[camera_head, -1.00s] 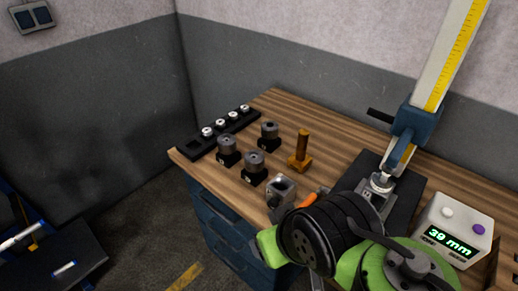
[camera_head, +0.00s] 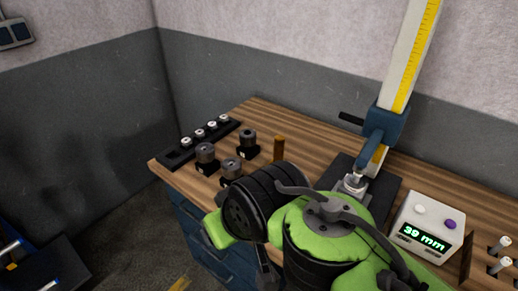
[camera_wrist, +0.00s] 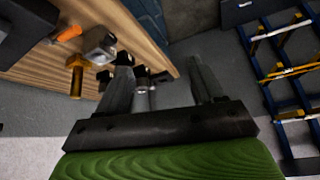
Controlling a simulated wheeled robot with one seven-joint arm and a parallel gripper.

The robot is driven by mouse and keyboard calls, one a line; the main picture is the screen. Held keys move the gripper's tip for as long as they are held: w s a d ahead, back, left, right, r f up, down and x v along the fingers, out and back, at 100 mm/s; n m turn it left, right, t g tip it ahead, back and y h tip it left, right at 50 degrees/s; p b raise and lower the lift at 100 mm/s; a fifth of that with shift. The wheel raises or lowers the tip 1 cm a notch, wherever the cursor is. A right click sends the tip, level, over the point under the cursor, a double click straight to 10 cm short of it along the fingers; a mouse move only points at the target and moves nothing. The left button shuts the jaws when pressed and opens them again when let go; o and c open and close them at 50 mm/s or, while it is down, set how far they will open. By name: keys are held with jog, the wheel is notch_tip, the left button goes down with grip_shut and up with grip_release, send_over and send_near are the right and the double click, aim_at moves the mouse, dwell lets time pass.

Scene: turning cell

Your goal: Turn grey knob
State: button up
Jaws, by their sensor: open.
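A pale knob (camera_head: 419,209), light grey to white, sits on top of a white box (camera_head: 408,225) at the right of the head view. A purple knob (camera_head: 450,224) is beside it, and the box's green display reads 39 mm. My gripper (camera_wrist: 160,62) is open and empty in the wrist view, its two dark fingers spread apart. It points past the bench edge toward the floor, away from the white box, which is not in the wrist view. In the head view my arm hides the gripper.
A height gauge with a blue slide (camera_head: 385,125) stands behind the box. Dark holders (camera_head: 205,158), a rail with pale knobs (camera_head: 172,158) and a brass post (camera_head: 279,149) occupy the bench's left. Pegs (camera_head: 503,243) stand at right. My arm covers the bench's front middle.

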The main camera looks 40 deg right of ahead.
jog(key=w+d+r+m+h, duration=0.1)
jog(key=w+d+r+m, duration=0.1)
jog(key=d, duration=0.5)
jog(key=w+d+r+m+h+b, duration=0.1)
jog(key=w+d+r+m+h, duration=0.1)
jog(key=d, duration=0.4)
jog(key=shift+w+d+r+m+h+b, duration=0.35)
jog(key=shift+w+r+m, duration=0.45)
jog(key=shift+w, duration=0.25)
jog(key=shift+f, duration=0.1)
